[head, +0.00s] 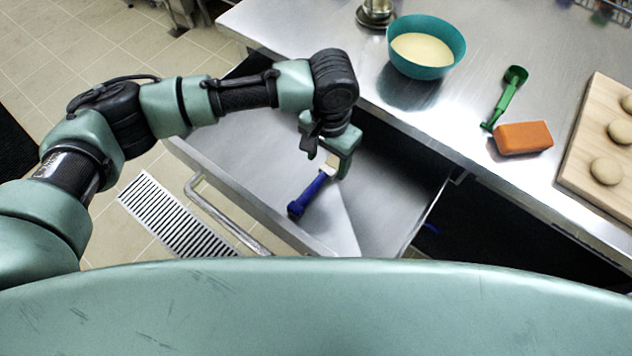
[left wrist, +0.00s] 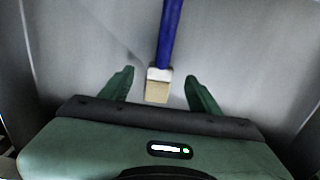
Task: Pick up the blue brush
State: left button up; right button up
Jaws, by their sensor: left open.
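The blue brush (head: 309,195) lies in an open metal drawer (head: 385,195), with its blue handle toward the drawer's front and its pale bristle end toward my left gripper (head: 331,160). In the left wrist view the brush (left wrist: 169,40) points down the picture, and its white collar and tan bristles reach between the two green fingers of the left gripper (left wrist: 158,88). The fingers are spread with a gap on each side of the bristles, touching nothing. In the head view the gripper hides part of the bristle end. My right gripper is not in view.
The steel counter (head: 480,110) behind the drawer holds a teal bowl (head: 400,66), a green scoop (head: 508,95), an orange sponge (head: 523,138) and a wooden board (head: 600,130) with dough balls. The drawer has a front handle (head: 225,220) and raised walls. Most of its floor is bare.

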aim_at(326, 171)
pick_arm(q)
notch_tip(326, 171, down, 4)
jog(key=shift+a+r, duration=0.1)
grip_shut()
